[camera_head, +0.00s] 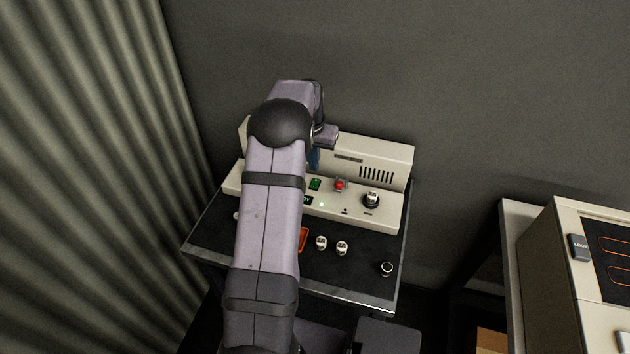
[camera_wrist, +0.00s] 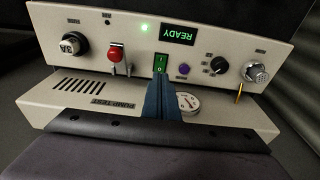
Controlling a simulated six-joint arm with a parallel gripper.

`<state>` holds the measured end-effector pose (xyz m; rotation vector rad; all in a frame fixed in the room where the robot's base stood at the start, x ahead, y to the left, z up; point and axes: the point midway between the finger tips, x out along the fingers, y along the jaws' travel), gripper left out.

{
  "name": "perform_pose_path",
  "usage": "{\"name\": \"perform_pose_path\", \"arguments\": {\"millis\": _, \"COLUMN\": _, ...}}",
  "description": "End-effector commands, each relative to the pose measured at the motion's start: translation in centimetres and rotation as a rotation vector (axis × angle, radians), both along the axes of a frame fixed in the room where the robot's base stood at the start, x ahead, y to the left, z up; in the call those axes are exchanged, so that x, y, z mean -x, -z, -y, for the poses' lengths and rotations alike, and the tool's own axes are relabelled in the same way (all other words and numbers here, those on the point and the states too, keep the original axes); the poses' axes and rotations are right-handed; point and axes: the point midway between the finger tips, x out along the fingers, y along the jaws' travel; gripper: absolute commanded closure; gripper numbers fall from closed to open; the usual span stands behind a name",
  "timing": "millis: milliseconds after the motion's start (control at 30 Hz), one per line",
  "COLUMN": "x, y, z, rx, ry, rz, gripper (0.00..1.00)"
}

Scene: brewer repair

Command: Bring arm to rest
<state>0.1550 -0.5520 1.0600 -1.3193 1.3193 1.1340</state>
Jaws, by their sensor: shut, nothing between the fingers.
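My gripper (camera_head: 314,160) hangs above the cream brewer panel (camera_head: 375,160), with its blue fingers pointing down. In the wrist view the closed fingers (camera_wrist: 162,98) have nothing between them. Their tips appear close to the green rocker switch (camera_wrist: 161,63); whether they touch it I cannot tell. A display (camera_wrist: 178,36) reads READY, and a small green lamp (camera_wrist: 144,28) is lit beside it. My arm covers the left part of the panel in the head view.
Two small pale parts (camera_head: 320,243) (camera_head: 342,248), an orange item (camera_head: 303,238) and a dark round part (camera_head: 387,269) lie on the black table (camera_head: 350,272). A LOCK-marked cabinet (camera_head: 560,285) stands right.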

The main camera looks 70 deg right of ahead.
Motion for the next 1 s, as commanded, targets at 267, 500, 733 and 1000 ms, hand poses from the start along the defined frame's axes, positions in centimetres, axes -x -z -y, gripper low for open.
{"name": "perform_pose_path", "arguments": {"millis": 267, "x": 0.0, "y": 0.1, "z": 0.0, "rx": 0.0, "ry": 0.0, "rz": 0.0, "gripper": 1.0}}
{"name": "perform_pose_path", "arguments": {"millis": 500, "x": -0.2, "y": 0.5, "z": 0.4, "rx": 0.024, "ry": -0.078, "rz": -0.005, "gripper": 1.0}}
{"name": "perform_pose_path", "arguments": {"millis": 733, "x": 1.2, "y": 6.9, "z": -8.0, "rx": -0.159, "ry": -0.139, "rz": -0.028, "gripper": 1.0}}
{"name": "perform_pose_path", "arguments": {"millis": 1000, "x": -0.1, "y": 7.8, "z": -21.3, "rx": -0.331, "ry": -0.281, "rz": -0.055, "gripper": 1.0}}
